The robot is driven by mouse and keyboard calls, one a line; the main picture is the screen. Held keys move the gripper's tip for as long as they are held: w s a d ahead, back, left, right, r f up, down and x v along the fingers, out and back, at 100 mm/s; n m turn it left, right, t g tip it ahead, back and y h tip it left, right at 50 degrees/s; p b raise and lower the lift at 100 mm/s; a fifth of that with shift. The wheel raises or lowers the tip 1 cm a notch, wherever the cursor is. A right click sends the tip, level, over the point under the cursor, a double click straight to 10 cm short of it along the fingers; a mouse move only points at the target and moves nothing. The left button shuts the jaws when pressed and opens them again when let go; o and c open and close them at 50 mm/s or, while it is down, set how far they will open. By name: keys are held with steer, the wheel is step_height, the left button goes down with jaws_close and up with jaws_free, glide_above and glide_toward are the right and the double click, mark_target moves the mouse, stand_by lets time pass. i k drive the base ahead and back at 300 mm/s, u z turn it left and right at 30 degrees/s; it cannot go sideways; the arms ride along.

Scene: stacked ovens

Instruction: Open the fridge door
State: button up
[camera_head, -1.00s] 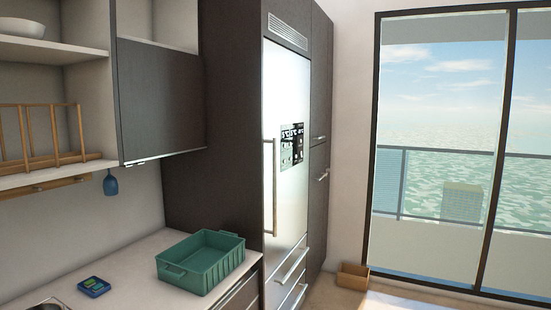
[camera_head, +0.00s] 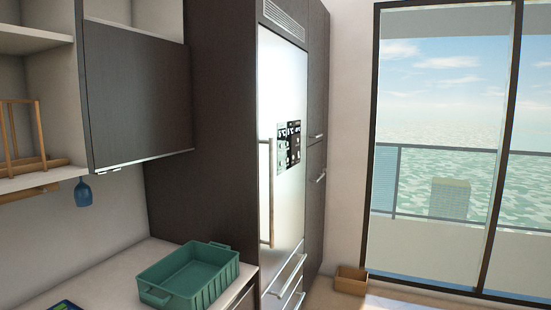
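The fridge (camera_head: 288,205) is a tall, light steel front set in a dark cabinet surround, right of the picture's middle. Its door looks closed. A long vertical handle (camera_head: 268,195) runs along the left side of the door. A dark display panel (camera_head: 290,145) is on the door's upper part. My gripper is not in view, so its state and distance from the handle do not show.
A green crate (camera_head: 190,275) sits on the counter (camera_head: 115,275) in front of the fridge's left side. Drawers with bar handles (camera_head: 287,277) lie below the door. A small brown box (camera_head: 351,280) stands on the floor by the window.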

mark_target(284, 65)
steer(key=i, duration=1.25)
steer(key=u, duration=1.55)
